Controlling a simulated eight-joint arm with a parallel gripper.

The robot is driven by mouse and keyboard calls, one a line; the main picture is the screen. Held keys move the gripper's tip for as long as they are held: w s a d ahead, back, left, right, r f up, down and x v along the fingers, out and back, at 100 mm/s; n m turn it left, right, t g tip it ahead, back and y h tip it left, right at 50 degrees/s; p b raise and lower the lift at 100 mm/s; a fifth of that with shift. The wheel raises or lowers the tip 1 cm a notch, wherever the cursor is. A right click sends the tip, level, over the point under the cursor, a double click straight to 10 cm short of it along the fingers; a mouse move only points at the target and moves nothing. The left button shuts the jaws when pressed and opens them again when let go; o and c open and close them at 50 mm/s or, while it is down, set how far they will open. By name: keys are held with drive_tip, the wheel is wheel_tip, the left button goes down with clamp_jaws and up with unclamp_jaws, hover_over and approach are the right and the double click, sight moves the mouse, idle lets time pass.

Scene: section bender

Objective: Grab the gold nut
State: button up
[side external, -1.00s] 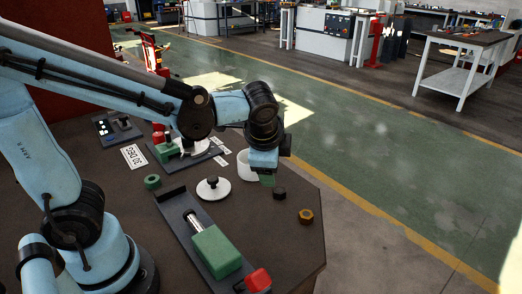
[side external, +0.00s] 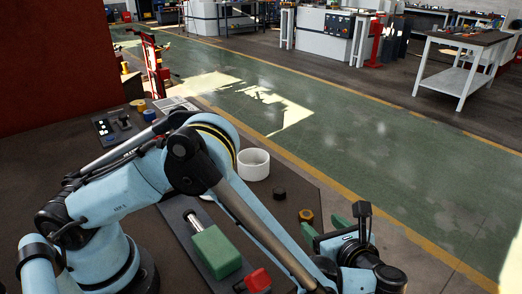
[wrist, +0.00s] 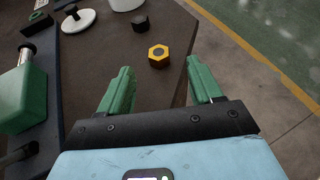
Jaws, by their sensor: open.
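The gold nut (side external: 306,216) is a hexagonal piece with a dark centre, lying on the brown table near its right edge. In the wrist view the gold nut (wrist: 158,61) lies flat, ahead of and between the lines of my two green fingers. My gripper (side external: 324,228) is at the table's right edge, on the near right side of the nut. In the wrist view my gripper (wrist: 160,70) is open, with nothing between its fingers. The fingers appear apart from the nut.
A black nut (side external: 279,193) lies behind the gold one. A white cup (side external: 253,163) stands farther back. A white disc (wrist: 78,20) with a black knob shows in the wrist view.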

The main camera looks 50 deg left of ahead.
sight(307, 216)
drive_tip(key=shift+s+d+f, duration=0.2)
drive_tip(key=shift+d+f, duration=0.05)
drive_tip(key=shift+f, duration=0.05)
drive_tip(key=shift+a+f, duration=0.1)
drive_tip(key=shift+f, duration=0.05)
drive_tip(key=shift+x, duration=3.55)
drive_tip(key=c, duration=1.2)
